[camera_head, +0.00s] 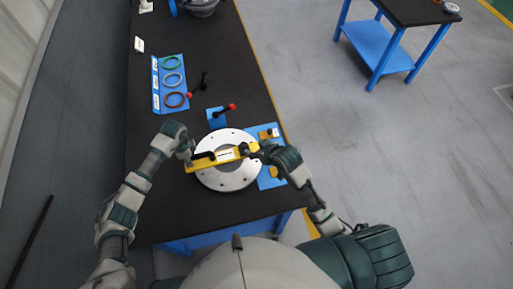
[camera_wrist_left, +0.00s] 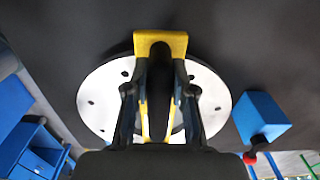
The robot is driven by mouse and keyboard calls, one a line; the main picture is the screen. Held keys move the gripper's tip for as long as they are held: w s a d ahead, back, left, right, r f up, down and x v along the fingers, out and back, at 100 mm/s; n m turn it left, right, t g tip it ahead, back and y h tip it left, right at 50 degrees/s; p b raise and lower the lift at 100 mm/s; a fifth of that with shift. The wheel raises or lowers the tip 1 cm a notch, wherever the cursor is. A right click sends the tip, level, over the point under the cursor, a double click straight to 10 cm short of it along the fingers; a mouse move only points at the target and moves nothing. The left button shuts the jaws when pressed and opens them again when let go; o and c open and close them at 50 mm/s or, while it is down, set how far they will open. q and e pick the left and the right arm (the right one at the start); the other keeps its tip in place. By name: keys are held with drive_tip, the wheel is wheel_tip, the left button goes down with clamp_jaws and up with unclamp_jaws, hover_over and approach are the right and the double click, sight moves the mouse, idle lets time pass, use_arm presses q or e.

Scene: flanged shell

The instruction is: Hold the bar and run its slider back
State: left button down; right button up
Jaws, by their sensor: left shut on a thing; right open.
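The yellow bar (camera_head: 222,157) lies across the top of a round white flanged shell (camera_head: 228,180), with a pale label on its middle. My left gripper (camera_head: 190,157) is at the bar's left end, shut on it. In the left wrist view, the fingers of my left gripper (camera_wrist_left: 161,88) are on either side of a dark part between them, with the yellow end of the bar (camera_wrist_left: 160,38) beyond. My right gripper (camera_head: 256,150) is open at the bar's right end, close to a dark part there. I cannot tell which part is the slider or whether the right fingers touch it.
A blue panel with coloured rings (camera_head: 172,80) lies further up the black table (camera_head: 220,60). A blue block (camera_head: 217,117) and red-tipped dark levers stand behind the shell. A blue mat (camera_head: 268,180) lies at its right. The table's right edge is close.

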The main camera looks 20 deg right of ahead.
idle(0.3)
use_arm(q)
drive_tip(key=c, duration=0.9)
unclamp_jaws()
drive_tip(key=shift+r, duration=0.1)
